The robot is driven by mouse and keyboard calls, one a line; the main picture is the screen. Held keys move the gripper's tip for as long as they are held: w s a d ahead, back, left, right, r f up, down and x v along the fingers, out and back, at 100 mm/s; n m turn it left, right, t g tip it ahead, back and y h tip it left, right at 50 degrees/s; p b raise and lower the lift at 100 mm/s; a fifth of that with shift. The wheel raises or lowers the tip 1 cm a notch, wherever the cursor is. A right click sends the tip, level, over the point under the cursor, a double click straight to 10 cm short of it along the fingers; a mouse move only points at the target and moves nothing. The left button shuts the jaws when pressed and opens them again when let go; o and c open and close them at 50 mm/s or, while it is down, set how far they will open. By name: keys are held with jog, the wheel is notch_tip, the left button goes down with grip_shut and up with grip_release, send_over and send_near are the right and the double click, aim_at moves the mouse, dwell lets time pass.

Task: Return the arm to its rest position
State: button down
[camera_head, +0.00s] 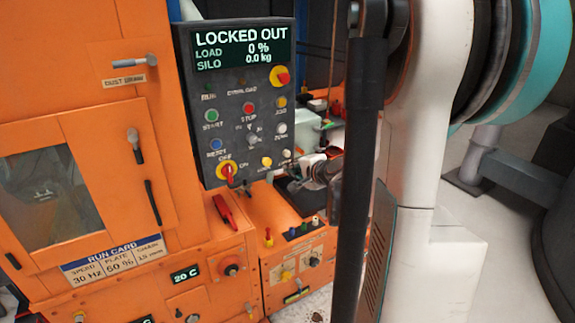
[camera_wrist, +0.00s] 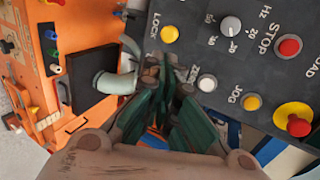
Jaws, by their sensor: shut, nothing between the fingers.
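My gripper (camera_wrist: 165,80) shows in the wrist view, its dark, green-padded fingers shut with nothing between them. The fingers point toward the gap beside the dark control panel (camera_wrist: 238,45), with its knobs and buttons to their right. I cannot tell whether they touch anything. In the head view my white arm stands bent at right of centre, in front of the machine; my gripper cannot be made out clearly there. The control panel (camera_head: 240,102) reads "LOCKED OUT", load 0 %, silo 0.0 kg.
The orange machine (camera_head: 75,195) fills the left. A red-and-yellow switch (camera_head: 228,171) sits low on the panel, above a red object (camera_head: 224,210). A grey curved pipe (camera_wrist: 118,80) is close left of my fingers. Pale floor (camera_head: 505,205) lies open at right.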

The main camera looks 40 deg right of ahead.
jog(key=shift+s+r, duration=0.15)
jog(key=shift+s, duration=0.25)
jog(key=shift+a, duration=0.1)
